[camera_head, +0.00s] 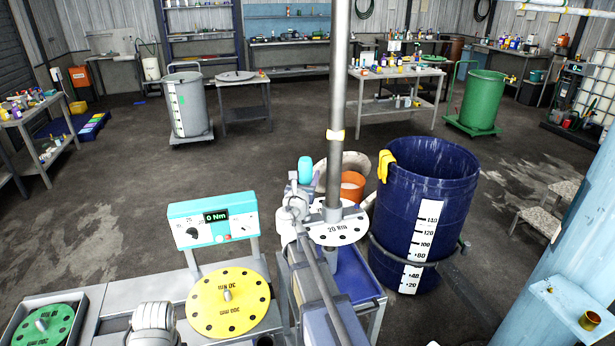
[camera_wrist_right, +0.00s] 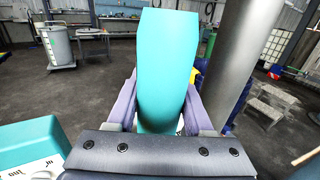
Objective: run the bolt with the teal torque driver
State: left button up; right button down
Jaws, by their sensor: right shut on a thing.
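The teal torque driver (camera_head: 305,170) is upright at the white 20 Nm disc (camera_head: 337,232), just left of the tall grey shaft (camera_head: 338,100). My right gripper (camera_head: 299,192) is shut around it. In the right wrist view the driver's teal body (camera_wrist_right: 168,62) stands between the two purple-grey fingers of my right gripper (camera_wrist_right: 160,112). The driver's lower end is hidden by the gripper, so I cannot tell whether it touches the disc. No bolt can be made out. My left gripper is not in view.
A teal-faced console (camera_head: 213,218) reads 0 Nm. A yellow disc (camera_head: 228,315) and a green disc (camera_head: 40,335) lie on the bench in front.

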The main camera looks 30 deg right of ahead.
aim_at(308, 160)
jog(key=shift+r+p, duration=2.45)
jog(key=shift+r, duration=0.25)
jog(key=shift+f, duration=0.1)
